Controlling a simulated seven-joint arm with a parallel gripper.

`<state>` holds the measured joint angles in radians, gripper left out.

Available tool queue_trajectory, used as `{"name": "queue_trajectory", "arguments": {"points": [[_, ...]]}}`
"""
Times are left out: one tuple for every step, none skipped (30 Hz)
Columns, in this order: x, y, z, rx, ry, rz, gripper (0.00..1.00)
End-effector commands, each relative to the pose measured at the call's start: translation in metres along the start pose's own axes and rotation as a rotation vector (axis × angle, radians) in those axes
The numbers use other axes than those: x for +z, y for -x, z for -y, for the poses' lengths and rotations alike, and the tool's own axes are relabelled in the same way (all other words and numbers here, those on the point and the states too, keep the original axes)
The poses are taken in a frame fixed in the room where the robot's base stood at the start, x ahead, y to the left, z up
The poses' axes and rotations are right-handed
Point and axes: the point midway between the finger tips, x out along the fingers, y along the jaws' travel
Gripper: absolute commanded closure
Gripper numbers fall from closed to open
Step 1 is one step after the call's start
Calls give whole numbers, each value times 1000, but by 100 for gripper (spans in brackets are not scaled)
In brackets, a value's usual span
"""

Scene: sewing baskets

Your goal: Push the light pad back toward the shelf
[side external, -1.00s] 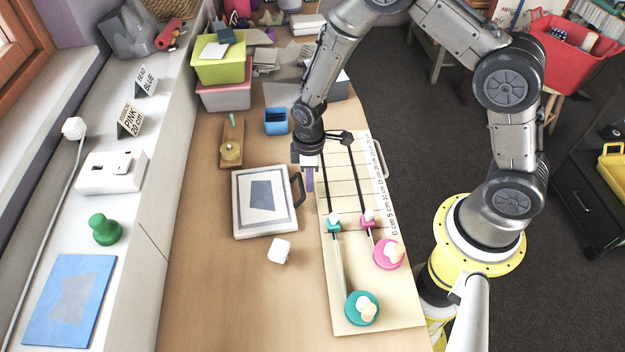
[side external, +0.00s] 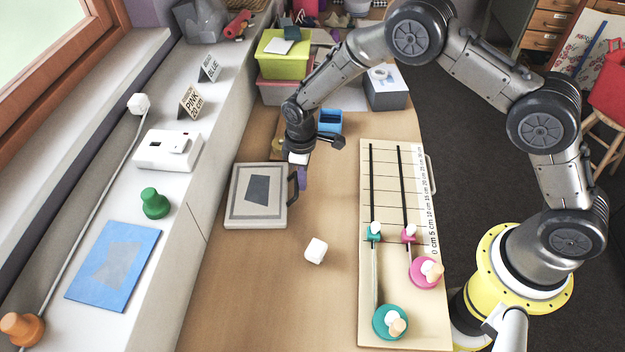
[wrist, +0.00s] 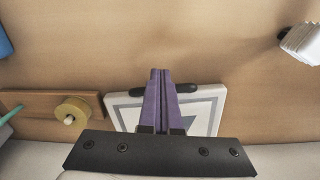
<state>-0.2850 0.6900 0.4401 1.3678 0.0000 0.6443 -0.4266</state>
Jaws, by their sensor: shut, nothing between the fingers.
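The light pad (side external: 257,220) is a flat pale-framed panel with a dark grey shape in its middle, lying on the table beside the white shelf on the left. A dark handle (side external: 292,186) is on its right side. My gripper (side external: 302,180) is shut and empty, pointing down at the handle side. In the wrist view its purple fingertips (wrist: 160,72) overlap the handle and the pad (wrist: 212,100). Whether they touch is unclear. The gripper body hides part of the pad there. The shelf (side external: 195,205) is close to the pad's left edge.
A white cube (side external: 316,251) lies in front of the pad to the right. The ruled board (side external: 385,290) with teal and pink sliders is further right. A yellow spool (wrist: 72,110) on a wooden stand is beside the pad. A blue bin (side external: 330,121) stands behind my gripper.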

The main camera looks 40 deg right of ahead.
Motion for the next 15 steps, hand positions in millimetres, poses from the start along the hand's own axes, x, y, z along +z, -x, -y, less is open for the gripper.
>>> {"name": "queue_trajectory", "arguments": {"points": [[0,0,0,0,0,-1,100],[0,0,0,0,0,-1,100],[0,0,0,0,0,-1,100],[0,0,0,0,0,-1,100],[0,0,0,0,0,-1,100],[0,0,0,0,0,-1,100],[0,0,0,0,0,-1,100],[0,0,0,0,0,-1,100],[2,0,0,0,0,-1,100],[3,0,0,0,-1,-1,100],[5,1,0,0,-1,-1,100],[9,1,-1,1,-2,-2,100],[12,1,0,0,-2,-1,100],[17,0,0,0,-2,1,100],[24,1,0,0,-1,0,100]]}}
